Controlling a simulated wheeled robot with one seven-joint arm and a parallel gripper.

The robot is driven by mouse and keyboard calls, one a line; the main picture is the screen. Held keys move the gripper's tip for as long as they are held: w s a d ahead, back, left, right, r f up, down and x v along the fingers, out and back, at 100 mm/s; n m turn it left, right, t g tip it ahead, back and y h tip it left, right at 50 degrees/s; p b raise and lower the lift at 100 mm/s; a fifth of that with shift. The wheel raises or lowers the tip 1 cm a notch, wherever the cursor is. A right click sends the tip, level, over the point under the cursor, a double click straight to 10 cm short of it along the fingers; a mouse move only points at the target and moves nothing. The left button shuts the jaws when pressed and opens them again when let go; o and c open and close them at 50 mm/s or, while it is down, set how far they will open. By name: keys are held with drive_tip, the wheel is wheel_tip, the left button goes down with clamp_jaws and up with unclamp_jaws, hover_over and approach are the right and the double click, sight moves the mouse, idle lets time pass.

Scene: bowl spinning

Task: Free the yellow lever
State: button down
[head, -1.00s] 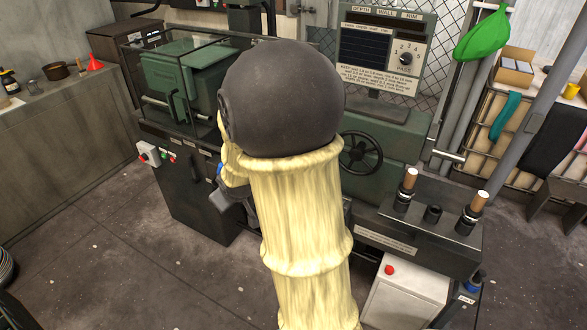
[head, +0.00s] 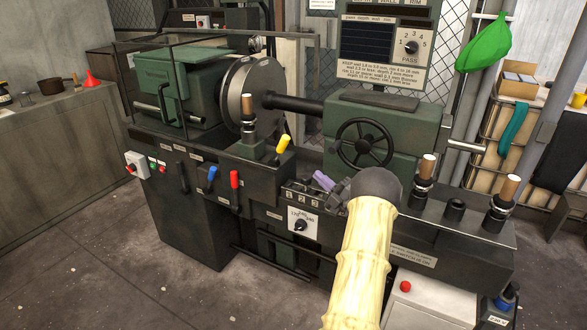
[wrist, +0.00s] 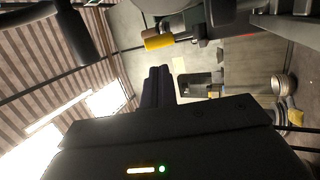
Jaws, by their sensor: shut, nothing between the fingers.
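The yellow lever (head: 283,143) sticks up at a tilt from a dark block on the lathe's carriage, right of the tool post (head: 248,118). In the wrist view its yellow handle (wrist: 158,42) lies just beyond my fingertips, a little apart from them. My gripper (head: 320,177) is right of and below the lever, low over the carriage, with my arm behind it. In the wrist view the fingers (wrist: 159,70) are together and hold nothing. What catches the lever at its foot is too small to make out.
A red lever (head: 234,180) and a blue lever (head: 211,175) stand on the front panel. A black bar (head: 298,104) runs behind the yellow lever to the round chuck (head: 243,90). A handwheel (head: 364,144) stands to the right. A numbered dial (head: 301,224) is below.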

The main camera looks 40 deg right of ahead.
drive_tip(key=shift+s+d+f+n+y, duration=0.15)
drive_tip(key=shift+s+f+n+y, duration=0.1)
drive_tip(key=shift+s, duration=0.1)
drive_tip(key=shift+s+d+f+n+y, duration=0.1)
drive_tip(key=shift+s+n+y, duration=0.05)
drive_tip(key=shift+s+n, duration=0.15)
approach(279, 150)
drive_tip(key=w+r, duration=0.4)
drive_tip(key=w, duration=0.1)
drive_tip(key=shift+s+d, duration=0.15)
drive_tip(key=shift+r, duration=0.15)
